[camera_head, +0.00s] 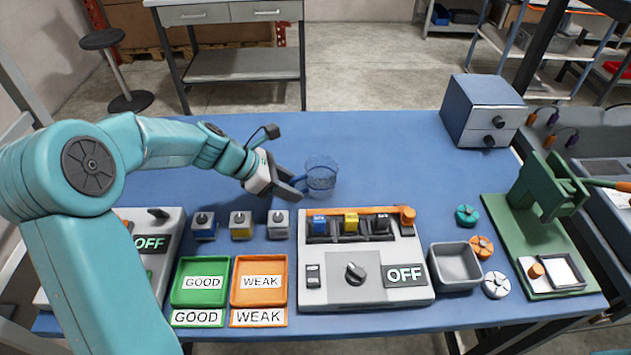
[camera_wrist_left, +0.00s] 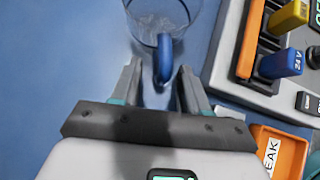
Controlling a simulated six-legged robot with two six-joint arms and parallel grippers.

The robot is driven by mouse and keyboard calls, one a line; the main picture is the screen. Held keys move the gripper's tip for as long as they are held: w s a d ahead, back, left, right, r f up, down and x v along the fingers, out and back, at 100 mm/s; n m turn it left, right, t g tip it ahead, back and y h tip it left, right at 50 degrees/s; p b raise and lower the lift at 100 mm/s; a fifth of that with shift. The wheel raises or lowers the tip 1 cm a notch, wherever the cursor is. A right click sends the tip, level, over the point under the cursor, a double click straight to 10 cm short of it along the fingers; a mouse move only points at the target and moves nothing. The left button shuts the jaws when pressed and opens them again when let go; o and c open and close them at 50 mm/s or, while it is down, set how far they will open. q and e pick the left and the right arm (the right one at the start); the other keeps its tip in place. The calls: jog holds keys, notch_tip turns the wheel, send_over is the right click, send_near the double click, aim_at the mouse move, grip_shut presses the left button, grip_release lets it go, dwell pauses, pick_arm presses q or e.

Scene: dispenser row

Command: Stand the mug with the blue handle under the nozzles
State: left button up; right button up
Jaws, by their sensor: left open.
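The clear glass mug (camera_head: 322,174) stands upright on the blue table, behind the grey console. Its blue handle points toward my left gripper (camera_head: 296,183). In the left wrist view the glass mug (camera_wrist_left: 160,12) is at the top, cut off by the frame edge. Its blue handle (camera_wrist_left: 164,58) lies between the two fingertips of my left gripper (camera_wrist_left: 160,76). The jaws are open, one finger on each side of the handle, with gaps showing. I cannot make out any nozzles clearly. My right gripper is not in view.
A grey console (camera_head: 330,285) with blue, yellow and black blocks stands just in front of the mug. Small boxes (camera_head: 241,226), green (camera_head: 183,297) and orange (camera_head: 236,298) trays are to its left. A green press (camera_head: 545,190) and blue drawer box (camera_head: 482,95) are right. The table's back middle is clear.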

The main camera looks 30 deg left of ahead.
pick_arm(q)
jog(key=shift+w+d+f, duration=0.15)
jog(key=shift+d+f, duration=0.1)
jog(key=shift+d, duration=0.05)
grip_shut()
notch_tip(320, 180, up, 20)
jog(key=p, duration=0.3)
dwell(0.4)
